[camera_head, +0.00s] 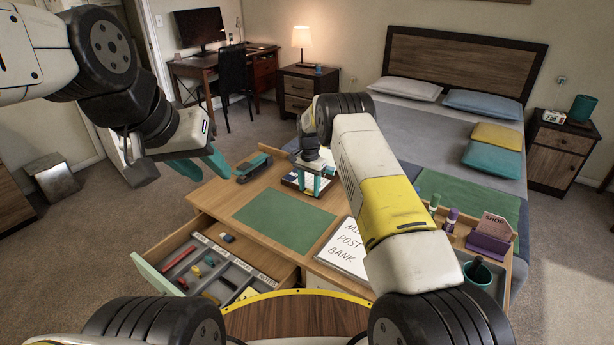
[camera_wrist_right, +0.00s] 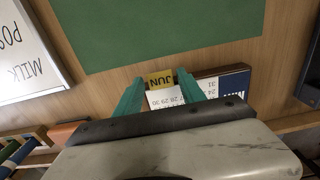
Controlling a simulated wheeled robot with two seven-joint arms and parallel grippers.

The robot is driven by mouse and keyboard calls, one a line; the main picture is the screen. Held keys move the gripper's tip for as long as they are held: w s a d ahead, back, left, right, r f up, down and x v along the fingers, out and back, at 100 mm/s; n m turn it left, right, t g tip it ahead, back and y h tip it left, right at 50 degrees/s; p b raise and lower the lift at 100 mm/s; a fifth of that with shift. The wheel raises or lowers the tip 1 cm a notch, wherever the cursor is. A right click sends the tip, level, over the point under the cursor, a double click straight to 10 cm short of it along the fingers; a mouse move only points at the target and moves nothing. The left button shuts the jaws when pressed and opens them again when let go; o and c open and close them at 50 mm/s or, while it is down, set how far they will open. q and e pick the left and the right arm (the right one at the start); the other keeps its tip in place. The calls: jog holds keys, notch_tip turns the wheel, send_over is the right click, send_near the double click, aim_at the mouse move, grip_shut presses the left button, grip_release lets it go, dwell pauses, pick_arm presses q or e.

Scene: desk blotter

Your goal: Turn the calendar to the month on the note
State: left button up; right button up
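The calendar (camera_head: 292,182) lies at the back of the desk, partly hidden by my right gripper (camera_head: 314,184). In the right wrist view, a page (camera_wrist_right: 165,98) with a yellow "JUN" header and dates sits between the teal fingers of my right gripper (camera_wrist_right: 160,84). A dark blue header and more dates (camera_wrist_right: 232,84) show to its right. The fingers stand apart; I see no clear grip on the page. My left gripper (camera_head: 203,167) is open and empty, above the desk's left back side.
A green blotter (camera_head: 284,219) lies mid-desk. A dark stapler-like object (camera_head: 254,167) is at the back left. An open drawer (camera_head: 222,272) with several small items juts out at the left front. A purple holder (camera_head: 487,244) with a "SHOP" card and a cup (camera_head: 478,274) stand right.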

grip_shut()
dwell(1.2)
